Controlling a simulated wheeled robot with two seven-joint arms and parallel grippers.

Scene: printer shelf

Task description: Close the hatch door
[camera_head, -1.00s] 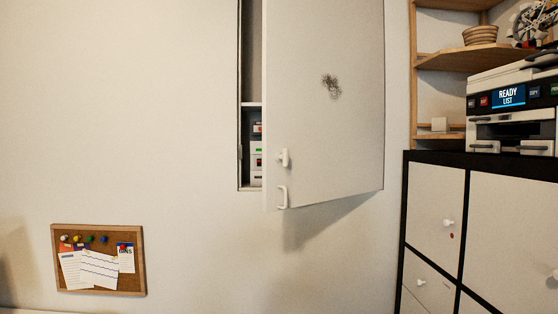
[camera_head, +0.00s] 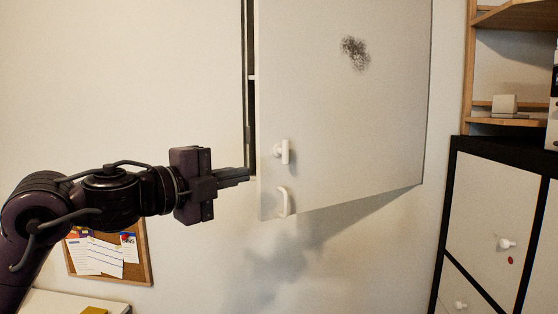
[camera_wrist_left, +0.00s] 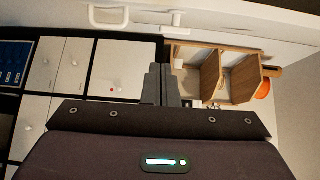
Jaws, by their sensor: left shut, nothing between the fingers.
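The white hatch door (camera_head: 345,110) is ajar, with a narrow dark gap along its left edge and a dark smudge on its face. It carries a knob-like latch (camera_head: 282,152) and a white pull handle (camera_head: 284,202) near its lower left corner. My left gripper (camera_head: 247,174) is shut and empty, its tips close to the door's left edge. I cannot tell whether they touch it. In the left wrist view the fingers (camera_wrist_left: 161,84) are together, and the handle (camera_wrist_left: 108,16) shows at the top. My right gripper is not in view.
A cork board (camera_head: 140,262) hangs low on the wall behind my left arm. A black-framed cabinet with white doors (camera_head: 495,220) stands at right, below a wooden shelf (camera_head: 505,121). The wall below the door is clear.

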